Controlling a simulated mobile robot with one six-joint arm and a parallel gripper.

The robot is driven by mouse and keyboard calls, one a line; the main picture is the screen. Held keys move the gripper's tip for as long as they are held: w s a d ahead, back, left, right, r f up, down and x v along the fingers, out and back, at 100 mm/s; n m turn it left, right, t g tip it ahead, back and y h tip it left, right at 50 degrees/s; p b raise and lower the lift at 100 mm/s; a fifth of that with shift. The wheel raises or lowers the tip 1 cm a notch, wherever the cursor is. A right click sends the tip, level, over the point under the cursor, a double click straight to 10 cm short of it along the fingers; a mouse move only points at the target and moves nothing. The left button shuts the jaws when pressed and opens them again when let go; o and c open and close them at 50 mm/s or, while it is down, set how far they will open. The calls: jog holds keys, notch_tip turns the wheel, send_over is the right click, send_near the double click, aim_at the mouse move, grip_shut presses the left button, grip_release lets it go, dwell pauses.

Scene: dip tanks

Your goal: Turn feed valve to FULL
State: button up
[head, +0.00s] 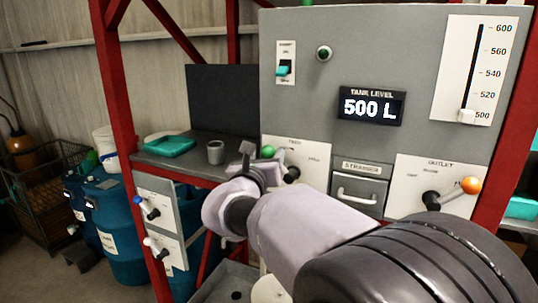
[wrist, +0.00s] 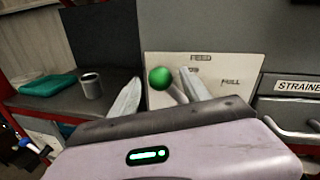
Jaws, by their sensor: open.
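The feed valve has a lever with a green ball end (head: 268,151) on a white plate. In the wrist view the green ball (wrist: 160,78) shows below the FEED label, and the lever leans up and left from its pivot. The FULL label (wrist: 230,82) is on the right of the plate, away from the ball. Another label is partly hidden behind a finger. My gripper (head: 251,160) is open, and in the wrist view its fingers (wrist: 161,88) appear on either side of the ball. I cannot tell whether they touch it.
The tank level display (head: 371,106) reads 500 L. Right of the feed plate are a strainer drawer (head: 358,188) and an outlet valve with an orange ball (head: 471,185). A grey cup (head: 215,152) and teal cloth (head: 169,146) lie on the shelf at left. A red post (head: 117,90) stands further left.

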jog(key=shift+c, duration=0.2)
jog(key=shift+s, duration=0.1)
grip_shut()
dwell(1.0)
